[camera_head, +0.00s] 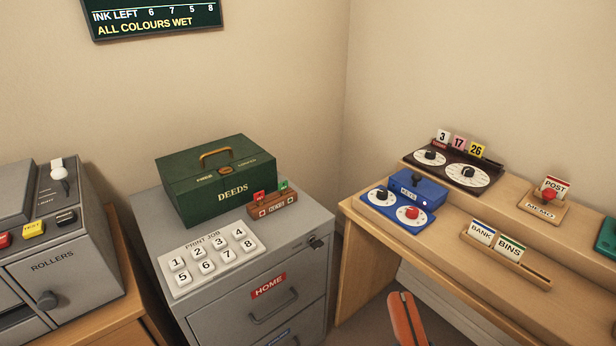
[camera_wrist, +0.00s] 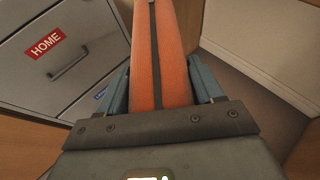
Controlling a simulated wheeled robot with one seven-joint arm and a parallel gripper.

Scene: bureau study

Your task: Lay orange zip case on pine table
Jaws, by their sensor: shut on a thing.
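The orange zip case (camera_wrist: 174,70) is a long orange piece with a dark zip line along its middle. My gripper (camera_wrist: 162,86) is shut on it, with one blue-grey finger on each side in the wrist view. The case also shows at the bottom edge of the head view (camera_head: 404,318), upright and in the air, in front of the gap between the cabinet and the light wooden desk (camera_head: 375,232). Its lower part is cut off there. I cannot tell whether this desk or the brown wooden surface (camera_head: 105,318) at lower left is the pine table.
A grey filing cabinet (camera_head: 305,260) bears a green deeds box (camera_head: 215,180) and a print-job keypad (camera_head: 212,262). The desk holds a blue key box (camera_head: 418,188), a dial panel (camera_head: 452,167) and card holders (camera_head: 508,256). A grey roller machine (camera_head: 60,270) stands at left.

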